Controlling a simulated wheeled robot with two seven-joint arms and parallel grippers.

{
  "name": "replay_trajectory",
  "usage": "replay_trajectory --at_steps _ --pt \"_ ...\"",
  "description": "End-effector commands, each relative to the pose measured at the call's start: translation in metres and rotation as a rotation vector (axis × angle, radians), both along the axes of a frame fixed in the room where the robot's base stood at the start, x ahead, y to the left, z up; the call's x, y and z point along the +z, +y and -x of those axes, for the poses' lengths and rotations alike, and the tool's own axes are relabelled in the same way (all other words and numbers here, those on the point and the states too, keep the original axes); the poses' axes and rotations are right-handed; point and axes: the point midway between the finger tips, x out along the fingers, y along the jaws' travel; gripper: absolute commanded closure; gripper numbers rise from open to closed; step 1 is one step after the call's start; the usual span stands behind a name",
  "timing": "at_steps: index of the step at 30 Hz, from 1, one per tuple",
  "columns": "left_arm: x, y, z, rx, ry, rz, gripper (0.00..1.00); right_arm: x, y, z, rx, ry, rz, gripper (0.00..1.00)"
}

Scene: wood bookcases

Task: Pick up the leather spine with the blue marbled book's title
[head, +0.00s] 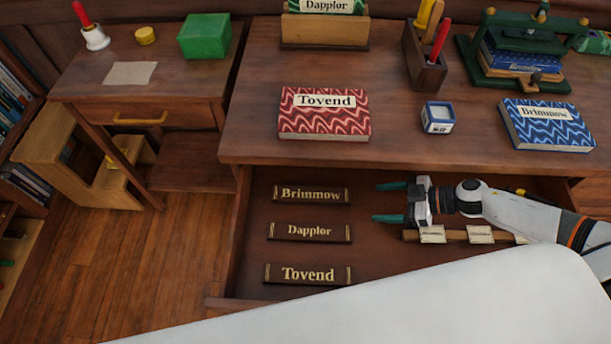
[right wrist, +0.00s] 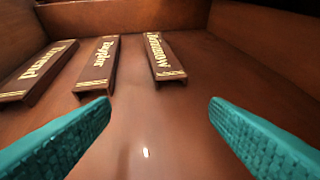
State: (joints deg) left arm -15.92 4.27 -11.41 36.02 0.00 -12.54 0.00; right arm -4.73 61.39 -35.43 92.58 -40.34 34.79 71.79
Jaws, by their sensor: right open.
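The blue marbled book (head: 547,124) lies at the right of the desktop, and its label reads "Brimmow". The brown leather spine with gilt "Brimmow" (head: 311,195) lies at the back of the open drawer, left of my right gripper (head: 378,203). It also shows in the right wrist view (right wrist: 161,57), ahead between the fingers. The "Dapplor" spine (head: 310,232) and the "Tovend" spine (head: 308,275) lie nearer the front. My right gripper has teal fingers spread apart with nothing between them (right wrist: 160,108), inside the drawer area. My left gripper is not in view.
A wooden strip with paper labels (head: 456,236) lies under my right arm in the drawer (head: 255,246). The red "Tovend" book (head: 324,114), a small blue-and-white block (head: 437,117) and a green press (head: 512,44) stand on the desk. Bare drawer floor separates gripper and spines.

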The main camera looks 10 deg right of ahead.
Motion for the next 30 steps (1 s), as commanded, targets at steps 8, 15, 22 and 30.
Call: replay_trajectory --at_steps 8,15,22,30 --pt "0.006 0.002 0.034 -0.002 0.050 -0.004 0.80 0.004 0.046 -0.025 0.001 -0.007 -0.005 0.30" --pt "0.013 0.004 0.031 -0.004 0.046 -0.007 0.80 0.003 0.085 -0.045 0.000 -0.005 -0.003 0.30" --pt "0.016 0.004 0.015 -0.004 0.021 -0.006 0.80 0.001 0.098 -0.052 -0.001 -0.003 -0.001 0.30" --pt "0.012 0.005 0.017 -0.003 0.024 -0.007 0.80 -0.017 0.133 -0.069 -0.001 -0.003 -0.003 0.30"
